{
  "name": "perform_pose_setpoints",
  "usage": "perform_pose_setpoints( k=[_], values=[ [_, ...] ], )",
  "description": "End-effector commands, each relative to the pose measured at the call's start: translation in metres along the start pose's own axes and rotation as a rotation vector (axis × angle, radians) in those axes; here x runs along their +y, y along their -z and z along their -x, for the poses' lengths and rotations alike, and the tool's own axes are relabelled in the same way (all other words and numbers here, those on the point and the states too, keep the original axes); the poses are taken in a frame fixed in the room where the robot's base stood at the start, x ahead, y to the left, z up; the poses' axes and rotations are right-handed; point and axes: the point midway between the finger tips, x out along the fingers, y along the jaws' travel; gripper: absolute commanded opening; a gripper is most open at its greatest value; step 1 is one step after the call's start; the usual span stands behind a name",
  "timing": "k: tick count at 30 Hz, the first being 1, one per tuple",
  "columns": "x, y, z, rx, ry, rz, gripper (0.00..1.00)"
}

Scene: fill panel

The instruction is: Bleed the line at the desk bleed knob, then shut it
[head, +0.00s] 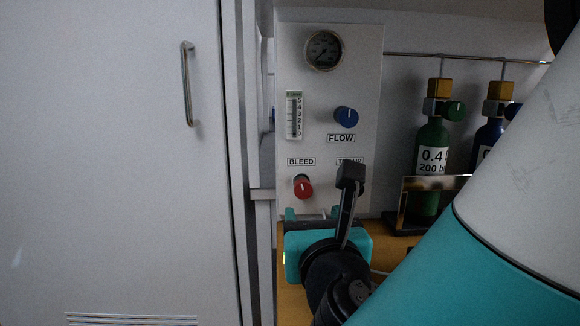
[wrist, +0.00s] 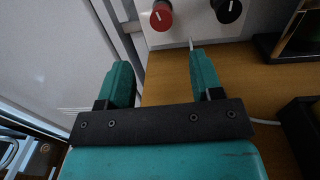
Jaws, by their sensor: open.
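The red bleed knob (head: 303,187) sits low on the white panel (head: 284,150), under the BLEED label (head: 301,161). Its white mark points roughly up. In the wrist view the red knob (wrist: 161,17) is at the top, beyond and between the fingertips, with its mark near the top of its face. My gripper (head: 312,213) is open and empty, just below the red knob in the head view. The wrist view shows its two teal fingers (wrist: 160,65) spread, apart from the knob.
A black knob (wrist: 228,9) is right of the red one, mostly hidden by my arm in the head view. Higher are a blue FLOW knob (head: 346,115), a flow tube (head: 294,115) and a gauge (head: 323,50). Gas bottles (head: 432,145) stand right. A wooden desk (wrist: 170,85) lies below.

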Motion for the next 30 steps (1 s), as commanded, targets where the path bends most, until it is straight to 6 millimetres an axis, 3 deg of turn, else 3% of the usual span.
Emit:
perform_pose_setpoints(
  k=[2, 9, 15, 21, 29, 30],
  values=[
    [-0.002, -0.007, -0.019, 0.002, 0.009, 0.003, 0.6],
    [-0.003, -0.001, -0.073, 0.001, 0.008, -0.004, 0.6],
    [-0.003, 0.0, -0.105, 0.001, 0.006, -0.002, 0.6],
    [-0.003, 0.0, -0.117, 0.0, 0.005, -0.001, 0.6],
    [-0.003, 0.0, -0.118, 0.0, 0.004, 0.0, 0.6],
    [-0.003, 0.0, -0.118, 0.0, 0.004, 0.0, 0.51]
  ],
)
